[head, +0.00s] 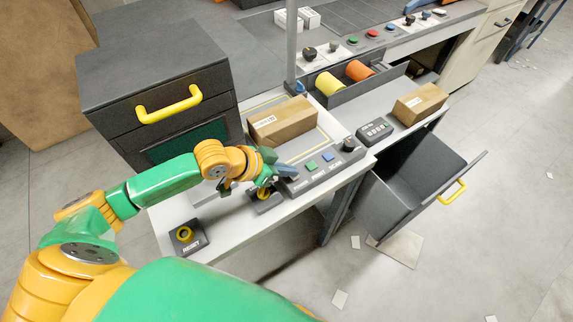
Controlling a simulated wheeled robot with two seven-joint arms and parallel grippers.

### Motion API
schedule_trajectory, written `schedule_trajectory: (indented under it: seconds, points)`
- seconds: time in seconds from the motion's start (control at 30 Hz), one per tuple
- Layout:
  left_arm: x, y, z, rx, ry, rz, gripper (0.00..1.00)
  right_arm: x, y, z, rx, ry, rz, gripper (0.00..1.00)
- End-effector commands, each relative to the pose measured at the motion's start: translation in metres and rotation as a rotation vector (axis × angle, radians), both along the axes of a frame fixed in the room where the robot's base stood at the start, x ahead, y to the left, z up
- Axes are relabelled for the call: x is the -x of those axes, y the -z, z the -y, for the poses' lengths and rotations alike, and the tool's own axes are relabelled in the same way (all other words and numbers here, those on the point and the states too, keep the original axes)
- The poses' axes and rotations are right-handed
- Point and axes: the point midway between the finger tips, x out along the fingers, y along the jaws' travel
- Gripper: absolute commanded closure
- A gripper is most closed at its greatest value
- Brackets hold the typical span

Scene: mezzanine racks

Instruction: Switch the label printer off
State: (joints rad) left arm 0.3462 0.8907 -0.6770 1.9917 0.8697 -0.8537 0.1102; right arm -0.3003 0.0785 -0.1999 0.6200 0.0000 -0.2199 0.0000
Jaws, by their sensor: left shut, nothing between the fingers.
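A grey control panel (318,174) lies along the front of the white bench. It carries a green button (311,167), a blue button (328,156) and a black knob (348,145). Its labels are too small to read. My left gripper (287,171) is shut and empty at the panel's left end, and hides that part. Whether it touches the panel I cannot tell. A small dark box with a yellow ring (263,197) is just below the gripper, partly covered. I cannot tell which control belongs to the label printer. My right gripper is out of view.
A cardboard box (282,122) sits behind the panel. A RESET button box (187,236) is at the front left. A dark cabinet with a yellow handle (168,104) stands behind my arm. An open drawer (410,190) juts out at right. A keypad (375,130) lies nearby.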

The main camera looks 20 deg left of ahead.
Motion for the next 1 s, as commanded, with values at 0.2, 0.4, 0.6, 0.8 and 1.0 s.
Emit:
schedule_trajectory:
  seconds: [0.2,0.4,0.6,0.8,1.0]
  points:
    - [0.000,-0.005,0.000,0.000,-0.001,0.001,1.00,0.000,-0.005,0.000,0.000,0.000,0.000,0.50]
    - [-0.002,-0.046,0.000,0.000,-0.004,0.001,1.00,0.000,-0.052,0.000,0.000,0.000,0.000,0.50]
    - [0.017,-0.065,-0.023,-0.008,-0.006,0.003,1.00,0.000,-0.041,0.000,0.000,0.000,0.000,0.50]
    - [0.038,-0.094,-0.045,-0.008,-0.006,0.000,1.00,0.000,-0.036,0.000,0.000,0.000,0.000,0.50]
    - [0.046,-0.107,-0.051,-0.002,-0.004,0.000,1.00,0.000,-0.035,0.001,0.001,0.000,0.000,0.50]
